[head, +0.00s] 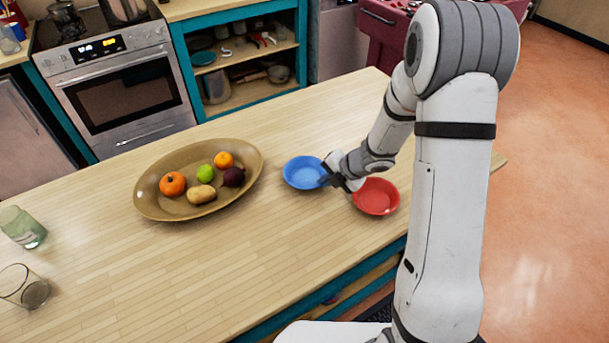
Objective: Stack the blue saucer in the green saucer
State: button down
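The blue saucer (302,172) sits on the wooden counter in the middle of the head view, right of a large oval dish. A red saucer (377,198) sits to its right, nearer the counter's front edge. I see no green saucer in this view. My gripper (327,180) is at the right rim of the blue saucer, its dark fingers overlapping the rim in the picture. Whether the fingers are apart or closed on the rim is too small to tell. My wrist hides part of the red saucer's upper left side.
The oval brown dish (150,203) holds several fruits and vegetables. A greenish glass jar (22,228) and a clear glass (24,288) stand at the left. The counter (190,285) is bare in front of the dish. A stove (120,90) and teal shelves stand behind.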

dwell(0.4)
notch_tip(320, 180, up, 18)
jog(key=p, duration=0.4)
